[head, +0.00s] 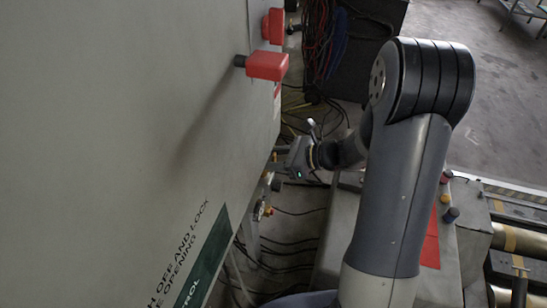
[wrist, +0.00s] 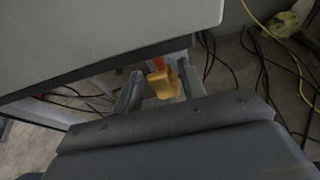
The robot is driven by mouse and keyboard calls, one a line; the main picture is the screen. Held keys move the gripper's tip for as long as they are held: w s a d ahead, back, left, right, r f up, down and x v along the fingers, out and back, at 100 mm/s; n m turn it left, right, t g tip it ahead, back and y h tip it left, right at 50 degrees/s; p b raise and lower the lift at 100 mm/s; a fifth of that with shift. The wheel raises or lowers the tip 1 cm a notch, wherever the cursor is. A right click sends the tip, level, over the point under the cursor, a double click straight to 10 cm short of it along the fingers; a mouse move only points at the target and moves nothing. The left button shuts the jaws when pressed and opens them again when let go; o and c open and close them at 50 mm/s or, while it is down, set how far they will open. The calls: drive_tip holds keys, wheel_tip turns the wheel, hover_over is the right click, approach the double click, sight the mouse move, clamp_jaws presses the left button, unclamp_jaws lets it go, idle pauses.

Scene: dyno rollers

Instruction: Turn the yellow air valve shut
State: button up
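The yellow valve handle (wrist: 162,84) shows in the wrist view, below the edge of the grey cabinet. It sits between the two fingers of my gripper (wrist: 161,88), nearer the right finger. The fingers are apart, with a visible gap on the left of the handle; I cannot tell whether the right finger touches it. In the head view my gripper (head: 284,151) reaches to the cabinet's side edge, pointing left. The handle is not clearly made out there, being small and partly hidden by the gripper.
The large grey cabinet (head: 120,110) fills the left, with red switch handles (head: 267,66) jutting out above my gripper. Small fittings (head: 262,209) sit on its side nearby. Black cables (head: 290,245) lie on the floor. A roller unit (head: 520,240) stands at the right.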

drive_tip(key=shift+c, duration=0.2)
clamp_jaws()
drive_tip(key=shift+w+d, duration=0.1)
idle(0.5)
drive_tip(key=m+p, duration=0.1)
drive_tip(key=w+g+p, duration=0.1)
drive_tip(key=p, duration=0.1)
drive_tip(key=shift+d+r+m+y+p, duration=0.2)
drive_tip(key=shift+m+y+p, duration=0.1)
drive_tip(key=shift+m, duration=0.1)
drive_tip(key=w+d+f+m+g+y+p, duration=0.1)
drive_tip(key=w+f+m+g+y+p, duration=0.1)
drive_tip(key=m, duration=0.9)
drive_tip(key=shift+w+d+f+m+g+y, duration=0.3)
drive_tip(key=shift+w+f+g+y, duration=0.65)
drive_tip(key=shift+f+y, duration=0.75)
drive_tip(key=shift+s+f, duration=0.1)
drive_tip(key=shift+f, duration=0.1)
